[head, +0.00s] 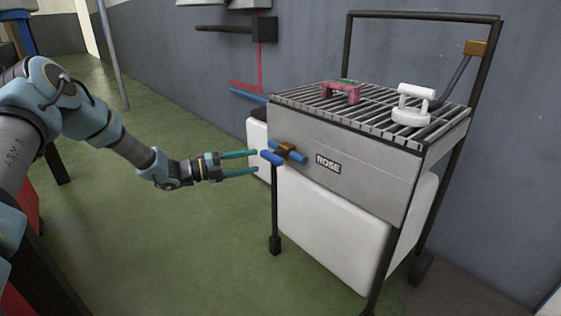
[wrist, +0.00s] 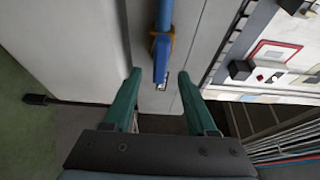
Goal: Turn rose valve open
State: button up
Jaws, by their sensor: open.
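The rose valve has a blue handle (head: 271,157) on a brass-coloured body (head: 287,147). It sits on the front of a grey cart box, left of a label reading "ROSE" (head: 328,164). My gripper (head: 256,161) is open, with its teal fingers pointing at the left end of the handle. In the wrist view the blue handle (wrist: 161,60) runs down between the fingertips of my gripper (wrist: 160,75), with a gap on each side. Whether the fingertips overlap the handle in depth is hard to tell.
The cart's slatted top (head: 370,112) carries a pink bracket-like piece (head: 341,91) and a white handled piece (head: 412,105). White tanks (head: 335,225) hang below the box. A dark wall (head: 200,60) stands behind. Green floor (head: 170,240) left of the cart is clear.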

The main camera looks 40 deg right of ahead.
aim_at(281, 156)
jog(key=b+x, duration=0.1)
jog(key=x, duration=0.9)
jog(key=shift+d, duration=0.1)
jog(key=shift+s, duration=0.1)
grip_shut()
